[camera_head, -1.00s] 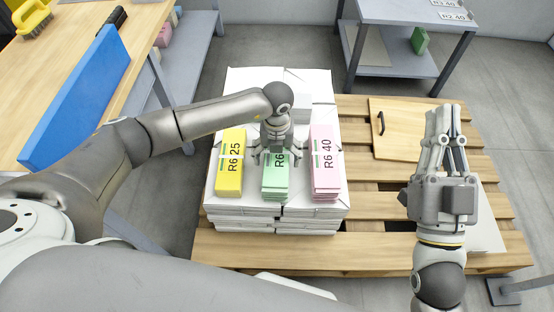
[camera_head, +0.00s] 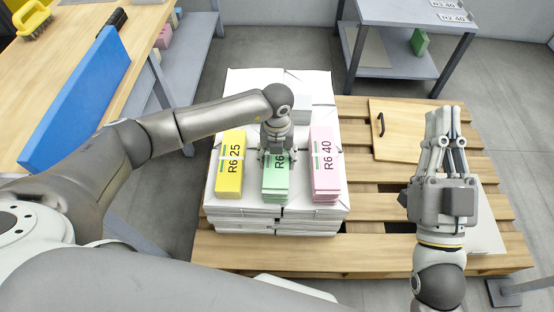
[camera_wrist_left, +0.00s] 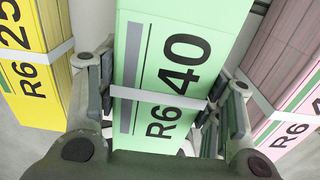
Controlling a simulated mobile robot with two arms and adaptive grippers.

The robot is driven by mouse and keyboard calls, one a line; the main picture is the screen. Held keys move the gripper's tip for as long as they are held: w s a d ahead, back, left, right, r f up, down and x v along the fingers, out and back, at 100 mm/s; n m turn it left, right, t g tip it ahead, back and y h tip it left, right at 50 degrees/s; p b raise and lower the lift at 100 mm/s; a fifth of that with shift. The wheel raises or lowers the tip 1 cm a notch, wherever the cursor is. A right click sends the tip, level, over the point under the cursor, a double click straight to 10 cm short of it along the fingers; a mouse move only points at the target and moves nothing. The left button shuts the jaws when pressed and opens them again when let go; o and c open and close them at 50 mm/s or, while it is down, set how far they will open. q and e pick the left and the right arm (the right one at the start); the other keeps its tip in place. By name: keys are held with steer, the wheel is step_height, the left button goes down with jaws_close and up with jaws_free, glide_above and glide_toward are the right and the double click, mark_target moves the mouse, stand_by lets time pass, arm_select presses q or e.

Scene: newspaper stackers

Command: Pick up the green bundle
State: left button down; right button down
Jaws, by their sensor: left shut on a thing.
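The green bundle (camera_head: 275,181) lies on the white paper stack, between the yellow bundle (camera_head: 230,163) and the pink bundle (camera_head: 325,163). My left gripper (camera_head: 277,158) comes down over its far part and is shut on it. In the left wrist view, the green bundle (camera_wrist_left: 178,45) with "R6 40" and a pale band sits between the fingers. The yellow bundle (camera_wrist_left: 28,60) and the pink bundle (camera_wrist_left: 290,70) stand to either side, apart from it. My right gripper (camera_head: 445,115) is away at the right over the pallet, with no bundle in it; its fingers look close together.
The white stack (camera_head: 275,80) rests on a wooden pallet (camera_head: 370,248). A wooden board with a black handle (camera_head: 398,130) lies on the pallet. A wooden table with a blue panel (camera_head: 80,98) is at left. A grey shelf table (camera_head: 400,12) stands at the back.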

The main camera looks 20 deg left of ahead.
arm_select(q)
steer(key=shift+w+r, duration=0.1)
steer(key=shift+r, duration=0.2)
arm_select(e)
steer(key=shift+w+f, duration=0.1)
